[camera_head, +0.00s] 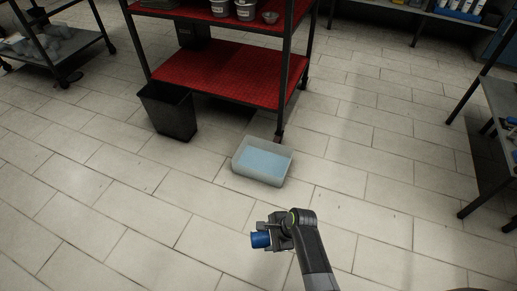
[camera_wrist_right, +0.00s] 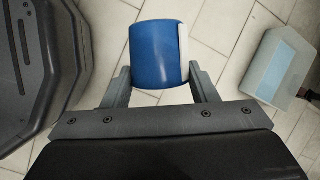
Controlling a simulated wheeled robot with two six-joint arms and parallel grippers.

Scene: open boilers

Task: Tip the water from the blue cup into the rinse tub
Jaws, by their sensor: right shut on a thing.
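The blue cup (camera_head: 261,240) is held in my right gripper (camera_head: 275,238), in the lower middle of the head view. The cup lies on its side there, with its blue end toward the left. In the right wrist view the cup (camera_wrist_right: 157,54) sits between the two fingers of the gripper (camera_wrist_right: 160,82). Whether water is in the cup cannot be seen. The rinse tub (camera_head: 262,160), a pale open box with light blue inside, stands on the floor beyond the gripper, apart from it. The tub (camera_wrist_right: 282,68) also shows at right in the wrist view. My left gripper is not in view.
A black bin (camera_head: 168,110) stands left of the tub. A rack with red shelves (camera_head: 218,74) stands behind them, with metal pots (camera_head: 246,9) on top. Another table (camera_head: 503,100) is at the right edge. The tiled floor around the gripper is clear.

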